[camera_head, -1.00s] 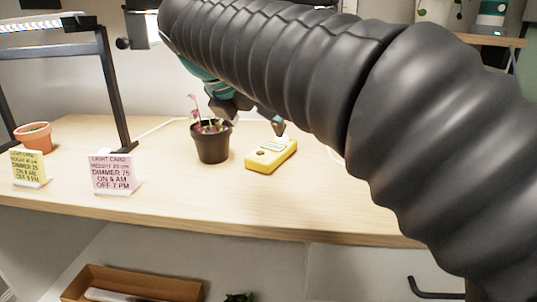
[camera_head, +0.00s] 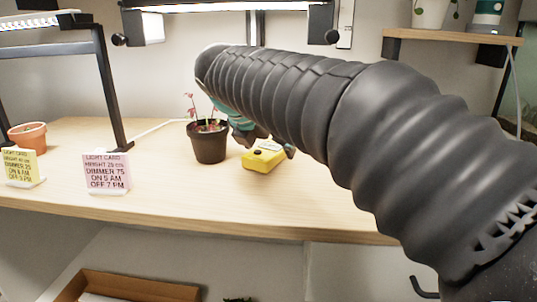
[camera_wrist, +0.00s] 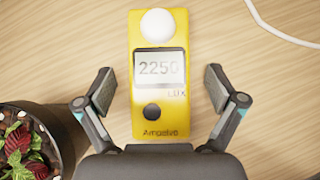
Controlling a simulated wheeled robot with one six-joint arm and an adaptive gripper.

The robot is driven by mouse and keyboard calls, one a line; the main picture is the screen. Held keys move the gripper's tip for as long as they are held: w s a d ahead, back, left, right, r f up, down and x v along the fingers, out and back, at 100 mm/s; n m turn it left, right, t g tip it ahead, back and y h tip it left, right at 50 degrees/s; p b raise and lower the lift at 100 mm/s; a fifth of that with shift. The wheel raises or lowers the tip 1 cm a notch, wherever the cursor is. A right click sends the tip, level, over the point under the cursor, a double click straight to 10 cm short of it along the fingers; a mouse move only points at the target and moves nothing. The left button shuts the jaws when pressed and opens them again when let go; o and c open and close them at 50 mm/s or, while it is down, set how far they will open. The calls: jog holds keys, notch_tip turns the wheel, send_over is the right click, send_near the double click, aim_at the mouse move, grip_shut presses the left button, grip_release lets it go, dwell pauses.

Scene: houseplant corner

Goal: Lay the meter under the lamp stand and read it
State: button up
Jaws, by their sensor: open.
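The yellow light meter (camera_head: 262,157) lies on the wooden bench, right of a dark plant pot. In the wrist view the meter (camera_wrist: 159,105) lies face up, with a white dome at its far end, a black button and a display reading 2250 LUX. My gripper (camera_wrist: 162,90) is open, with one finger on each side of the meter and a gap to each. In the head view my arm partly hides the gripper (camera_head: 268,145). A lamp stand (camera_head: 228,5) with a lit bar rises behind the bench; another dark lamp stand (camera_head: 113,85) is at the left.
The dark pot (camera_head: 209,146) with a red-leaved plant stands close left of the meter. A pink light card (camera_head: 106,172), a yellow card (camera_head: 20,167) and a terracotta pot (camera_head: 29,137) are further left. A white cable (camera_wrist: 280,28) lies at the upper right. The bench front is clear.

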aim_at(267, 151)
jog(key=c, duration=1.5)
jog(key=shift+s+a+r, duration=0.1)
jog(key=shift+s+r, duration=0.2)
jog(key=shift+r, duration=0.15)
notch_tip(267, 151, up, 7)
jog(key=shift+s+f+p, duration=0.15)
jog(key=shift+f+p, duration=0.05)
jog(key=shift+p, duration=0.9)
jog(key=s+a, duration=0.1)
jog(key=s, duration=0.5)
jog(key=s+a, duration=0.1)
jog(key=s, duration=0.5)
jog(key=s+a, duration=0.1)
jog(key=s, duration=0.5)
jog(key=shift+s+a+f, duration=0.2)
jog(key=shift+s+a, duration=0.1)
jog(key=shift+s, duration=0.05)
